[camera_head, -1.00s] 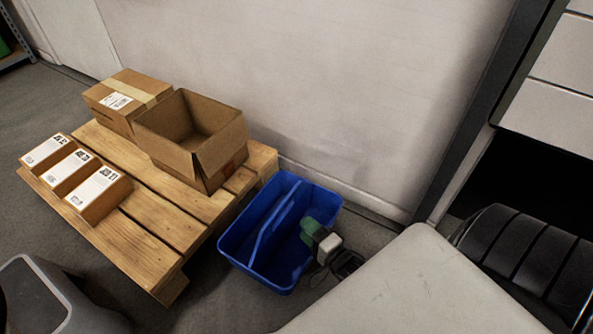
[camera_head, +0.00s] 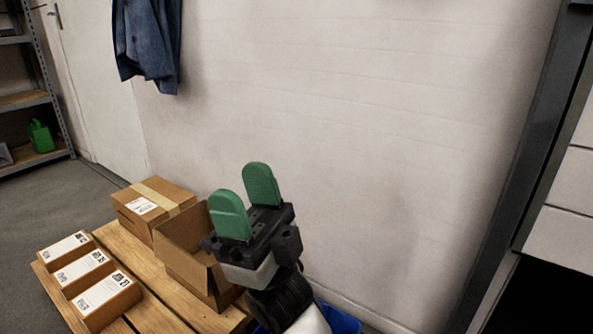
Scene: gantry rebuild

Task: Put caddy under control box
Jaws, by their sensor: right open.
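My right gripper (camera_head: 247,200) is raised in the middle of the view, its two green fingers pointing up and apart. It is open with nothing between the fingers. The blue caddy (camera_head: 345,321) shows only as a strip at the bottom edge, behind and below my right arm. Most of it is hidden by the arm or cut off by the frame. No control box can be made out. My left gripper is not in view.
A wooden pallet (camera_head: 150,311) holds a closed carton (camera_head: 152,207), an open carton (camera_head: 172,262) partly behind my gripper, and three small labelled boxes (camera_head: 88,272). A pale wall (camera_head: 400,130) stands behind. A dark jacket (camera_head: 147,40) hangs on it. Shelving (camera_head: 30,100) is at far left.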

